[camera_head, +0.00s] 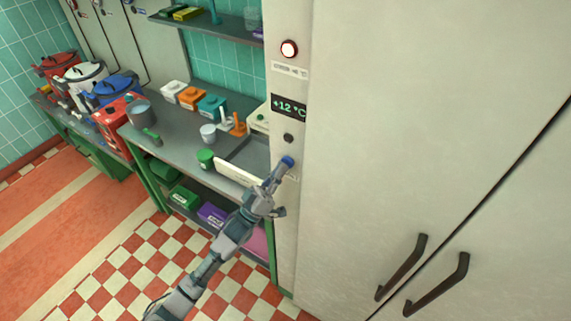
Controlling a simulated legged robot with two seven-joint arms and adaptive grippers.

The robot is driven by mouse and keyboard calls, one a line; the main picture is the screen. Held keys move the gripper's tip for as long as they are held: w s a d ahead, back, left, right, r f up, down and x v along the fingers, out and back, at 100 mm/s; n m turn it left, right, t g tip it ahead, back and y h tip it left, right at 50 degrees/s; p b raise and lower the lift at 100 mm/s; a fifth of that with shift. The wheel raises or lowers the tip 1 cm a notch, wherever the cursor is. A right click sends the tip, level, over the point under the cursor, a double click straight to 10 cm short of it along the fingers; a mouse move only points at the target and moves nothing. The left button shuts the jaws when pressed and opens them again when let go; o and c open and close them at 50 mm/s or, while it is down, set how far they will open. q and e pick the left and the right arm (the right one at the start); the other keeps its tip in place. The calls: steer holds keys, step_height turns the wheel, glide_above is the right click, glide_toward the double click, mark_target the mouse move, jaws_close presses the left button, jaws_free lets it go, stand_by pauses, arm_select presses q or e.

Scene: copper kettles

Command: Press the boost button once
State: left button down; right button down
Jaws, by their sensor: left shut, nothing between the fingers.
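A tall pale cabinet (400,130) carries a narrow control strip on its left edge. My right gripper is out of view.
A grey counter (178,150) left of the cabinet holds colored boxes, cups and a tray (250,153). Red, white and blue pots (113,88) stand at the far left. Two dark handles (437,285) stick out from the cabinet doors. The checkered floor (130,260) is clear.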

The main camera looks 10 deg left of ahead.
arm_select(q)
steer(key=shift+w+d, duration=0.1)
steer(key=shift+w, duration=0.1)
steer(key=shift+s, duration=0.1)
stand_by(0.4)
steer(key=shift+s+a+p, duration=0.3)
steer(key=shift+s+p, duration=0.05)
steer(key=shift+s, duration=0.4)
steer(key=s, duration=0.1)
steer(key=s+a+p, duration=0.1)
steer(key=s, duration=0.2)
steer(key=shift+s+a, duration=0.35)
stand_by(0.5)
